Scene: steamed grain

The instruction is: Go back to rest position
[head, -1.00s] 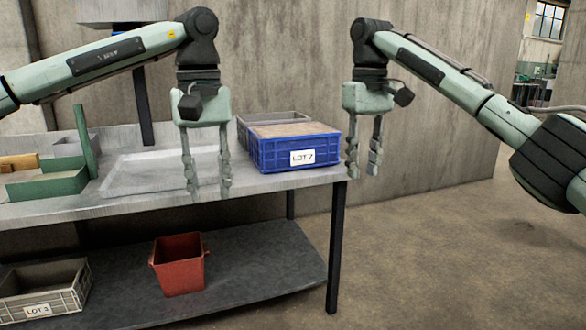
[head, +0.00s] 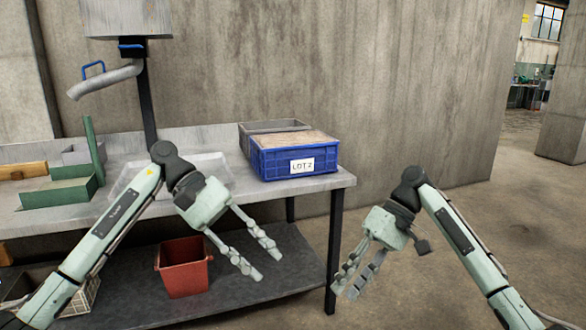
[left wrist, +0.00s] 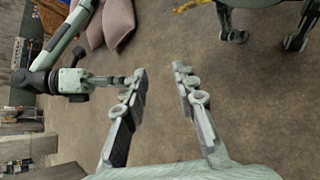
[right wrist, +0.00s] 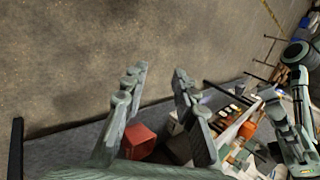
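My left gripper (head: 264,263) is open and empty in the head view, in front of the table's lower shelf and pointing down to the right. Its two fingers stand apart in the left wrist view (left wrist: 160,75), with bare floor between them. My right gripper (head: 344,291) is open and empty, right of the table leg and pointing down to the left. Its fingers also stand apart in the right wrist view (right wrist: 160,75). Neither gripper touches anything that I can see.
A red bucket (head: 183,274) stands on the lower shelf (head: 285,270). Floor (head: 500,230) at right is clear.

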